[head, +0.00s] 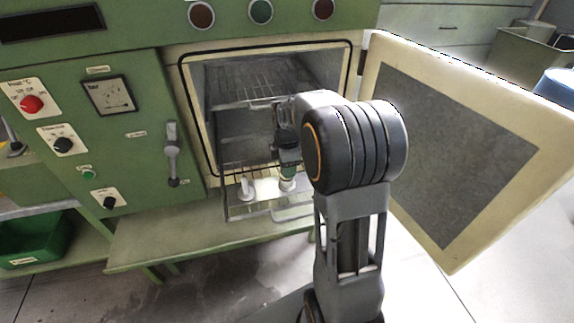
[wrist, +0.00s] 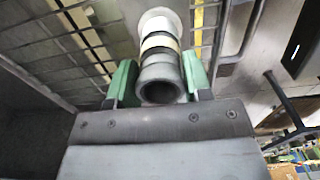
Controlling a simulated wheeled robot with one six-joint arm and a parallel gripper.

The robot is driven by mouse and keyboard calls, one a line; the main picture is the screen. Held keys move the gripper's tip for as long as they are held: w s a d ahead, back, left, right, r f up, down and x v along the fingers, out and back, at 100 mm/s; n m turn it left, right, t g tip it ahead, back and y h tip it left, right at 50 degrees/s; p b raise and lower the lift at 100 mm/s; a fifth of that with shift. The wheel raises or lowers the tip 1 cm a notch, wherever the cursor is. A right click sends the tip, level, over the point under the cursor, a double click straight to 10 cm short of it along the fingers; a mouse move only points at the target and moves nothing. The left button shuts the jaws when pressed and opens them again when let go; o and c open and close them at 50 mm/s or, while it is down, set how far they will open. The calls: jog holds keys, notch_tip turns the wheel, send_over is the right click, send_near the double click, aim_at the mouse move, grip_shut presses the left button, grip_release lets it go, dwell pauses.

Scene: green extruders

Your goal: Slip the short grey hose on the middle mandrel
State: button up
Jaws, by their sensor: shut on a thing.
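My gripper (head: 288,152) points down at the front of the open oven, over the pulled-out wire rack. In the wrist view its green-tipped fingers (wrist: 158,84) are shut on the short grey hose (wrist: 161,72), whose open end faces the camera. Beyond the hose, in line with it, are a cream band and a white round mandrel base (wrist: 160,20). I cannot tell whether the hose is around the mandrel or only lined up with it. In the head view one white mandrel (head: 287,184) stands directly below my gripper and another (head: 246,186) stands to its left. My arm may hide a further mandrel.
The green oven (head: 140,130) has its cream door (head: 535,150) swung open to the right. The wire rack (head: 232,208) juts out over a green ledge (head: 150,245). An upper wire shelf (head: 255,88) is inside. A lever handle (head: 172,150) is left of the opening.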

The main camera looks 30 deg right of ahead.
jog(key=o, duration=1.1)
notch_tip(320, 180, up, 14)
jog(key=shift+p, duration=0.3)
jog(key=shift+f, duration=0.1)
jog(key=s+a+f+m+t, duration=0.1)
jog(key=s+a+f+m, duration=0.2)
jog(key=s+a+m, duration=0.2)
jog(key=s+a+f+m+t, duration=0.2)
jog(key=s+a+f+m, duration=0.1)
jog(key=s+m, duration=0.7)
jog(key=shift+s+a+f+m+t+p, duration=0.35)
jog(key=shift+s+a, duration=0.25)
jog(key=shift+a, duration=0.3)
